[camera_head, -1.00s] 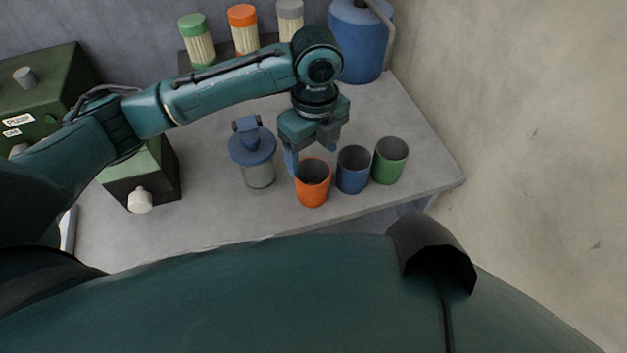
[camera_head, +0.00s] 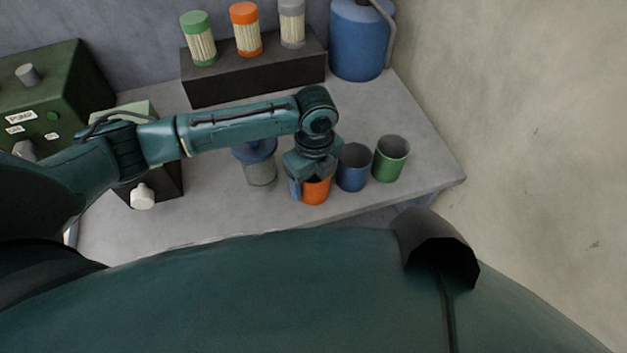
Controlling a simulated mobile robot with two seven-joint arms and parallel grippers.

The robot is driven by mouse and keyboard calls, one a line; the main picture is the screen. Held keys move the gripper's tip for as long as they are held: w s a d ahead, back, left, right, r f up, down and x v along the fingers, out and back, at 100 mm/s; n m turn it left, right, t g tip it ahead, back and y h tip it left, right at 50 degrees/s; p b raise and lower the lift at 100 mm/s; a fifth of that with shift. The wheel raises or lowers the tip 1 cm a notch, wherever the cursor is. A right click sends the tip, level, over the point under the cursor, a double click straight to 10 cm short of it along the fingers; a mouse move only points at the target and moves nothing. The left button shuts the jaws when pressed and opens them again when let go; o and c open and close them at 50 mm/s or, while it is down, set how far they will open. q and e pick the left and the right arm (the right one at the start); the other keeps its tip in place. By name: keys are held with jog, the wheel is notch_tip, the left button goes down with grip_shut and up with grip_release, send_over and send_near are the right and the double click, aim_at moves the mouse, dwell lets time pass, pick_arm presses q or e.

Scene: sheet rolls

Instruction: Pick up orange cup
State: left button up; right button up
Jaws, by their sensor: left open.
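The orange cup (camera_head: 316,192) stands upright on the grey table near its front edge, leftmost in a row of three cups. My left gripper (camera_head: 312,183) is open and pointed down over it, with a finger at the cup's left side. The gripper hides the cup's rim and upper part. I cannot tell whether the fingers touch the cup. My right gripper is not in view.
A blue cup (camera_head: 353,168) stands close to the right, then a green cup (camera_head: 390,159). A blue-lidded container (camera_head: 261,172) is to the left, partly under my arm. A dark block (camera_head: 253,78) bears several capped jars behind. A wall (camera_head: 530,130) bounds the right.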

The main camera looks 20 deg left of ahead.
pick_arm(q)
jog(key=shift+c, duration=0.2)
jog(key=c, duration=0.6)
jog(key=shift+c, duration=0.9)
jog(key=shift+r, duration=0.2)
